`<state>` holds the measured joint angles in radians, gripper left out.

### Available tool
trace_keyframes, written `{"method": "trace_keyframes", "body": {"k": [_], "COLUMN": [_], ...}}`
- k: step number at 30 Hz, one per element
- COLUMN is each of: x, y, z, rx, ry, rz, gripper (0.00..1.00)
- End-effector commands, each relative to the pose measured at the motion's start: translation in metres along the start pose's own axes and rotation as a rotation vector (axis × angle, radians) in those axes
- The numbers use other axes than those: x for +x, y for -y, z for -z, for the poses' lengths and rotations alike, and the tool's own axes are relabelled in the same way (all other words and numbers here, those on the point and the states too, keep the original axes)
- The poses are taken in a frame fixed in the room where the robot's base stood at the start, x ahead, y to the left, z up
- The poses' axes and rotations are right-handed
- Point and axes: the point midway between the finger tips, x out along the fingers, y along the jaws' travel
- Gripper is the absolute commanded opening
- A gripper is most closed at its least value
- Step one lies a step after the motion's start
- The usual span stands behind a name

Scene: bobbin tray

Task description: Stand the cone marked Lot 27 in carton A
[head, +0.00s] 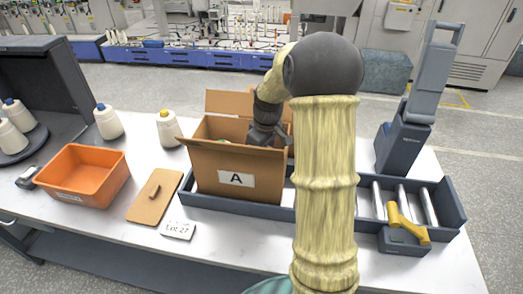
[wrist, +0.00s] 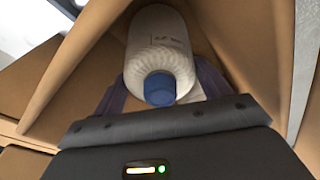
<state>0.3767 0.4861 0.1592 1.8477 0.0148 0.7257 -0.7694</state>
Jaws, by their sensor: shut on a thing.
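Carton A (head: 236,178) is an open brown box with a white "A" label, standing in a dark tray on the table. My gripper (head: 265,135) reaches down into the carton's open top. In the wrist view, my gripper (wrist: 161,92) is shut on a white cone (wrist: 158,45) with a blue tip, one finger on each side. Brown carton walls surround the cone in that view. Print on the cone is too small to read. The cone's far end is hidden, so I cannot tell whether it touches the carton floor. A card (head: 178,230) reading "Lot 27" lies on the table.
An orange bin (head: 82,178) and a brown lid-like board (head: 155,197) lie left of the carton. A blue-tipped cone (head: 108,122) and a yellow-tipped cone (head: 169,128) stand behind them. Rollers and a yellow-handled device (head: 405,232) are at the right.

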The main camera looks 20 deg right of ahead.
Motion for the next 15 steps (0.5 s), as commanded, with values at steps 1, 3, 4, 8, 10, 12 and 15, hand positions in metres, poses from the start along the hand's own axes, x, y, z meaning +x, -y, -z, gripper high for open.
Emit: {"method": "trace_keyframes", "body": {"k": [1, 3, 4, 8, 10, 12, 15], "x": [-0.0007, -0.0008, -0.0008, -0.0008, -0.0007, -0.0007, -0.0002], "y": [-0.0002, -0.0002, -0.0002, -0.0002, -0.0001, -0.0001, 0.0001], "z": [0.0003, 0.0003, 0.0003, 0.0003, 0.0002, 0.0002, -0.0001], "rx": [0.0, 0.0, 0.0, 0.0, 0.0, 0.0, 0.0], "ry": [-0.001, -0.001, -0.001, -0.001, 0.0, 0.0, 0.001], "rz": [-0.001, -0.001, -0.001, -0.001, 0.0, 0.0, 0.001], "gripper": [0.26, 0.26, 0.26, 0.95, 1.0, 1.0, 1.0]}}
